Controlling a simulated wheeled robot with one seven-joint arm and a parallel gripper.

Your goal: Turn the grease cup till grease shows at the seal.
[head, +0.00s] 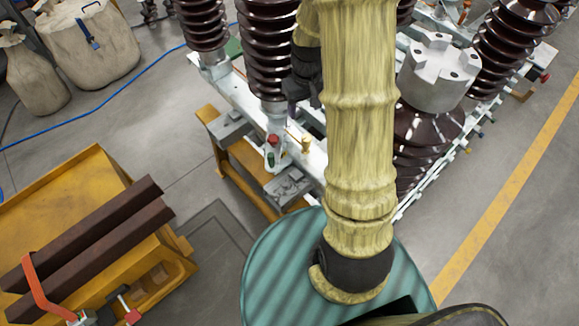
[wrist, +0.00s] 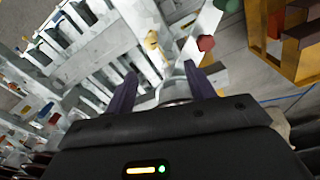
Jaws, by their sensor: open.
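A small brass-yellow fitting (head: 305,146), which looks like the grease cup, stands on the pale isolator frame (head: 315,158). It also shows in the wrist view (wrist: 152,41), beyond the fingertips and apart from them. My gripper (head: 298,104) is partly hidden behind my arm in the head view, above the frame. In the wrist view my gripper (wrist: 159,80) is open, its two dark purple fingers spread. A pale rounded metal part (wrist: 175,90) shows between the fingers; I cannot tell whether they touch it. I cannot make out the seal or any grease.
A red knob (head: 273,140) sits left of the brass fitting. Brown ribbed insulators (head: 266,45) rise close around my arm. A yellow bench (head: 60,220) with dark bars is at lower left. Sacks (head: 90,45) and a blue cable (head: 125,88) lie on the floor at upper left.

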